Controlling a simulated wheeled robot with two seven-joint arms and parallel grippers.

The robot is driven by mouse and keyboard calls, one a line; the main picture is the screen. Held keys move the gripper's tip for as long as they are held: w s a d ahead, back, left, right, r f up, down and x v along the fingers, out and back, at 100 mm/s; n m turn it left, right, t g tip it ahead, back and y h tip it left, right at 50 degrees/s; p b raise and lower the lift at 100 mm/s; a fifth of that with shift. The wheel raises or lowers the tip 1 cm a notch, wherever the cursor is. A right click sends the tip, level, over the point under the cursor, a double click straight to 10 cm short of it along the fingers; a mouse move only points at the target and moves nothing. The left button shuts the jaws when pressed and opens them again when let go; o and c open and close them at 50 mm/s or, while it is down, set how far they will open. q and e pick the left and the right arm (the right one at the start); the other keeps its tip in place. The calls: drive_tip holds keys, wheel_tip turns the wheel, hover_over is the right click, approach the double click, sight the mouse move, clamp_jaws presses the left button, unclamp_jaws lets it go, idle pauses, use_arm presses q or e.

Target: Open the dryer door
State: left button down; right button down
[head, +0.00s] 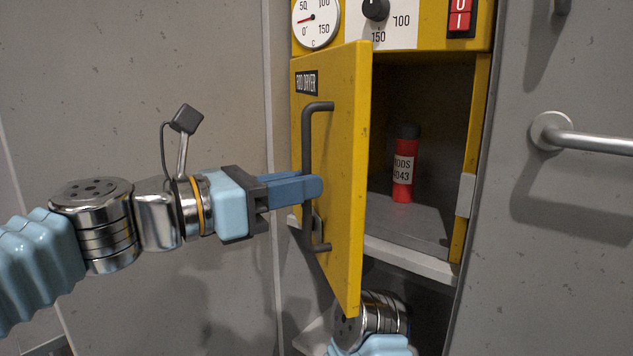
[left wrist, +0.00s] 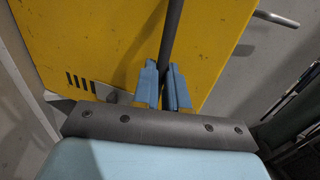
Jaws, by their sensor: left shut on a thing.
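The yellow dryer door (head: 345,180) stands ajar, swung out to the left on the yellow rod dryer (head: 430,25). A dark vertical bar handle (head: 307,140) is fixed on its outer face. My left gripper (head: 312,188) is shut on this handle at about mid-height. In the left wrist view the blue fingers (left wrist: 167,88) sit on both sides of the dark bar (left wrist: 174,40), with the yellow door face (left wrist: 120,45) behind. My right arm shows in part at the bottom below the door; its gripper is not in sight.
Inside the dryer a red canister (head: 404,165) with a dark cap stands on the grey floor. A dial gauge (head: 316,20), a knob (head: 375,9) and a red switch (head: 460,20) are above. A metal rail (head: 590,140) juts from the grey wall at right.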

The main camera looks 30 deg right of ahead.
use_arm(q)
drive_tip(key=w+a+p, duration=0.1)
drive_tip(key=w+a, duration=0.4)
drive_tip(key=a, duration=0.2)
drive_tip(key=shift+a+p, duration=0.2)
drive_tip(key=shift+p, duration=0.2)
drive_tip(key=shift+w+r, duration=0.1)
drive_tip(key=c, duration=1.2)
unclamp_jaws()
drive_tip(key=shift+d, duration=0.2)
drive_tip(key=a, duration=0.9)
drive_tip(key=a+b, duration=0.1)
drive_tip(key=a, duration=0.3)
drive_tip(key=shift+s+a, duration=0.4)
